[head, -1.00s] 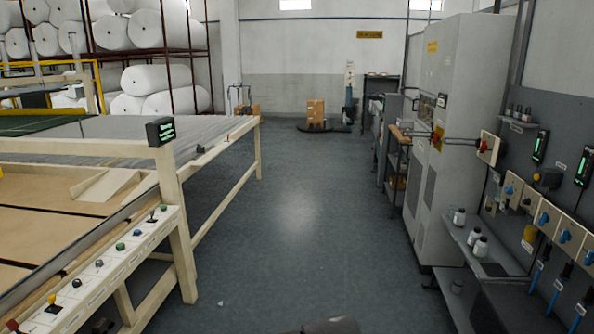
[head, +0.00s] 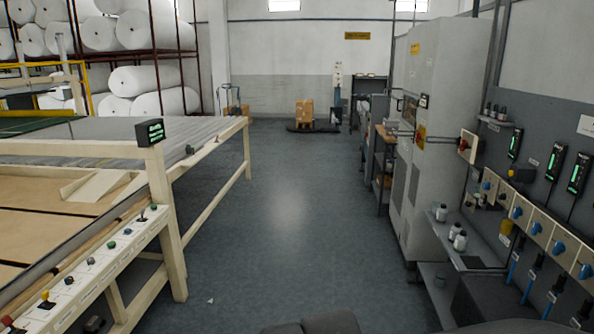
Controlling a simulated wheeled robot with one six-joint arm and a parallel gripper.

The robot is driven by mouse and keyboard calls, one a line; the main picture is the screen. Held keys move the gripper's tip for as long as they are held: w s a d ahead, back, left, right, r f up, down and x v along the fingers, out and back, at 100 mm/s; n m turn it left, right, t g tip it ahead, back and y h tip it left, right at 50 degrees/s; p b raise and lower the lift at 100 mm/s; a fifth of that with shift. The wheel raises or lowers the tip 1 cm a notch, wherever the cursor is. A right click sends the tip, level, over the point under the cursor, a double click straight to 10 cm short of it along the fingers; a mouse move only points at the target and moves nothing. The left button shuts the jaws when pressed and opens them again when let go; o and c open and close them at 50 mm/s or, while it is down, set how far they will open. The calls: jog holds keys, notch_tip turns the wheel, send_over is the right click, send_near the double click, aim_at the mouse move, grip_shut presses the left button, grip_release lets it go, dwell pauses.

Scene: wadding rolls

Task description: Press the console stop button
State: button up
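A long cream console panel (head: 100,262) runs along the near side of the machine table at the left. It carries a row of small knobs, buttons and levers. A red button (head: 8,321) sits at its near end, at the bottom left corner and partly cut off by the frame. A yellow-topped lever (head: 45,297) stands beside it. No labels on the panel are legible. My gripper is not in view; only a dark part at the bottom middle, likely of my own arm, shows.
A grey cabinet (head: 435,130) stands at the right, with a red knob on a small box (head: 466,146). Bottles (head: 459,240) stand on a low shelf.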

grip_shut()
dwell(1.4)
